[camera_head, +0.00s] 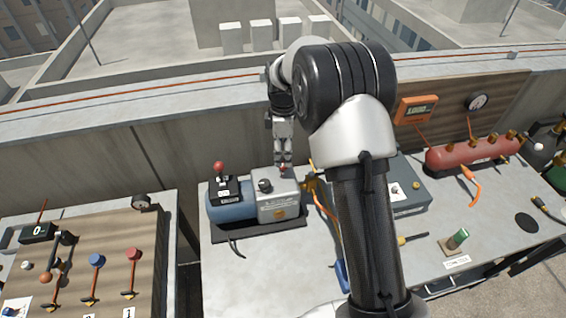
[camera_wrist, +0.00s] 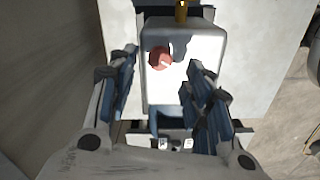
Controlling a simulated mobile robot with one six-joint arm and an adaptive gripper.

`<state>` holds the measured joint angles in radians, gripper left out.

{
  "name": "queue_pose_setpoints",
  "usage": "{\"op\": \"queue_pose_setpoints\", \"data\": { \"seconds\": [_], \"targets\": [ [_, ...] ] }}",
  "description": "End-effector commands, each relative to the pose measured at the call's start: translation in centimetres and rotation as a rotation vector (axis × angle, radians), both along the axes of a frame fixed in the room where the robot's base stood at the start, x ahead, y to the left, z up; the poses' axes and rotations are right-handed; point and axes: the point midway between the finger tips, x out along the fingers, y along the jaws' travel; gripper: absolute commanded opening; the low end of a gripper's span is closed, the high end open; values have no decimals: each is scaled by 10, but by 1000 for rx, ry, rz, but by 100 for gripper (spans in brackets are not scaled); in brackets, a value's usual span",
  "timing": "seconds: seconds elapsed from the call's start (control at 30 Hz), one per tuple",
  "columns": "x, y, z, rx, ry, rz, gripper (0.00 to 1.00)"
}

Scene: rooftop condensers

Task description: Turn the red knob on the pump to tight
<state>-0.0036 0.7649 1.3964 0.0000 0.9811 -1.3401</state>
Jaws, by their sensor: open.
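The pump (camera_head: 232,210) is a blue motor joined to a grey block (camera_head: 278,207) on a dark base, on the middle bench. In the wrist view the red knob (camera_wrist: 160,58), round with a pale mark, sits on top of the grey block (camera_wrist: 178,95). My gripper (camera_head: 284,165) is over the grey block's back edge in the head view, where the knob is mostly hidden by the fingers. In the wrist view my gripper (camera_wrist: 160,88) is open and empty, with one finger on each side of the block. The knob lies ahead of and between the fingers, apparently untouched.
A red-topped lever (camera_head: 218,167) on a black box and a black knob (camera_head: 264,185) stand on the pump. A brass fitting (camera_head: 309,184) with an orange hose is right of it. A red manifold (camera_head: 474,155) lies at right. A panel with levers (camera_head: 97,262) is left.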

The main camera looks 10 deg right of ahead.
Motion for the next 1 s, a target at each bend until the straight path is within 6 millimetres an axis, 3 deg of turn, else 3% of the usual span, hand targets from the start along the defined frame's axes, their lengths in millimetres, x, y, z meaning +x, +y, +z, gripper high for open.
{"op": "queue_pose_setpoints", "data": {
  "seconds": [0.1,0.23,0.63,1.0],
  "targets": [
    [-1,0,-22,-1,2,0,46],
    [0,0,-35,0,0,0,46],
    [0,0,-41,0,-1,0,46],
    [0,0,-41,0,-1,0,21]
  ]
}}
